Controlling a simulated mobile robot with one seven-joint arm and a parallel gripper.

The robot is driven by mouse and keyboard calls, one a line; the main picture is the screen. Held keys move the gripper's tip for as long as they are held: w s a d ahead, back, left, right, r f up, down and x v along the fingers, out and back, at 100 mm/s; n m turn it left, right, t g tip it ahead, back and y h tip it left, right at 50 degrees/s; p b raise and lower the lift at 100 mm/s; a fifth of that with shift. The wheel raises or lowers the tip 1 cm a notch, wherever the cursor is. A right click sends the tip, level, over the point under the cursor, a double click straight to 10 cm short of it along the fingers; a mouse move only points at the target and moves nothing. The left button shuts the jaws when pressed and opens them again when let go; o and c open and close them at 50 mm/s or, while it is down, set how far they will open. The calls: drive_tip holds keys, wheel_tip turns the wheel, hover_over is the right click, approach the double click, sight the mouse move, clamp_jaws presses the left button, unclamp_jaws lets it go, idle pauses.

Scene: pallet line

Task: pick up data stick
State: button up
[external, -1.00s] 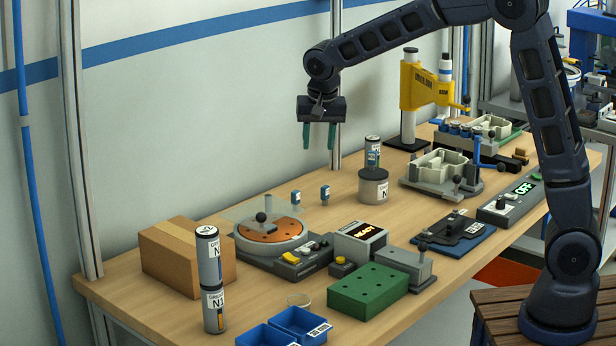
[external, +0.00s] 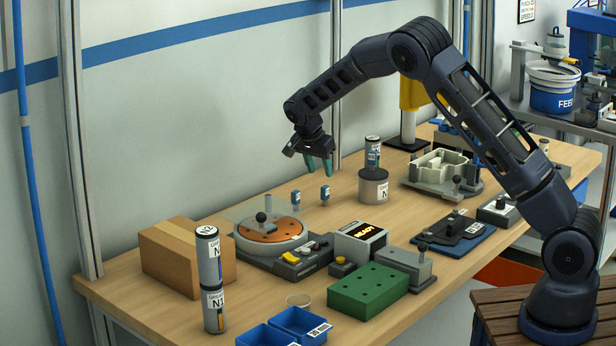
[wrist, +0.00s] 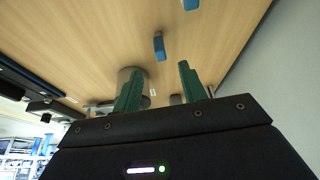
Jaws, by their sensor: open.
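Two small blue sticks stand upright on the wooden table, apart from each other: the left stick (external: 295,199) and the right stick (external: 325,194). Both look like data sticks. In the wrist view one blue stick (wrist: 159,46) shows just beyond the fingertips, and another (wrist: 190,4) is cut by the top edge. My gripper (external: 319,170) has green fingers, is open and empty, and hangs tilted above the table, over the right stick and not touching it. It also shows in the wrist view (wrist: 159,72).
A grey cylinder (external: 373,188) with a labelled can (external: 372,152) on top stands right of the sticks. A disc fixture (external: 272,245) with an orange plate stands in front of them, and a cardboard box (external: 187,257) to the left. The table around the sticks is clear.

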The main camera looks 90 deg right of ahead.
sight(325, 187)
drive_tip(key=x, duration=1)
drive_tip(key=shift+d+f, duration=0.15)
drive_tip(key=shift+f, duration=0.1)
clamp_jaws()
